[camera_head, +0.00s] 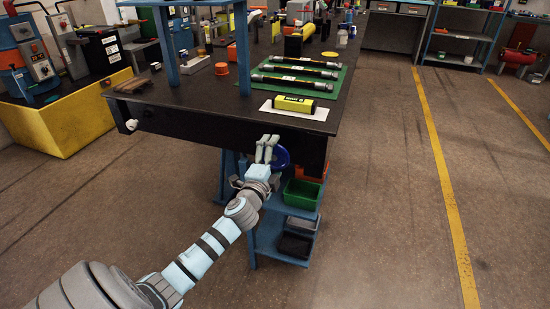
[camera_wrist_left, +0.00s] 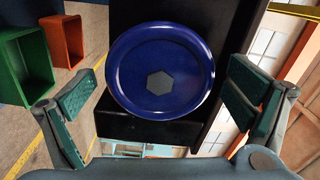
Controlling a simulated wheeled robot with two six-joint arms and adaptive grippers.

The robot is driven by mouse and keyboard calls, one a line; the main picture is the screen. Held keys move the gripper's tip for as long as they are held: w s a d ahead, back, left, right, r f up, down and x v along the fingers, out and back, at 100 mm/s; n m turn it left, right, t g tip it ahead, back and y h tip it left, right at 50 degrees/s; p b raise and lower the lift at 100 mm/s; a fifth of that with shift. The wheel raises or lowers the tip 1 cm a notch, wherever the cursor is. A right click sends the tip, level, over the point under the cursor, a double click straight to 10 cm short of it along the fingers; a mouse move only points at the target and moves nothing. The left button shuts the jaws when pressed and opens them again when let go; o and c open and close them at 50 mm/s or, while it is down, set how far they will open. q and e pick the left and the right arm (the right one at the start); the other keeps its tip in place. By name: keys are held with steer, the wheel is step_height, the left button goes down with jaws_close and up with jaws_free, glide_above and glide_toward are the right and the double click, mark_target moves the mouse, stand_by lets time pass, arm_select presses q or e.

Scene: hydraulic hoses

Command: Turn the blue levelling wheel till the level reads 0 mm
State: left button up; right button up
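The blue levelling wheel (camera_wrist_left: 128,72) is a round dish-like wheel with a grey hexagonal hub, mounted on a black bench front. In the head view the wheel (camera_head: 283,158) shows partly behind my left gripper (camera_head: 267,148). In the left wrist view my left gripper (camera_wrist_left: 167,105) is open, with one finger on each side of the wheel and gaps to its rim. A yellow-green level (camera_head: 295,104) lies on a white plate on the bench top. Its reading is too small to make out. My right gripper is not in view.
The dark bench top (camera_head: 185,95) carries a green mat (camera_head: 335,88) with several black hoses. Under it, a blue shelf holds a green bin (camera_head: 302,193) and an orange bin (camera_head: 312,171). The floor to the right is clear.

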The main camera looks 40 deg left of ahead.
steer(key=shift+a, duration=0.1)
arm_select(q)
steer(key=shift+s+d, duration=0.1)
steer(key=shift+s, duration=0.1)
steer(key=v, duration=1.1)
steer(key=shift+s, duration=0.3)
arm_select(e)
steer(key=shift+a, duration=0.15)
arm_select(q)
steer(key=shift+d, duration=0.1)
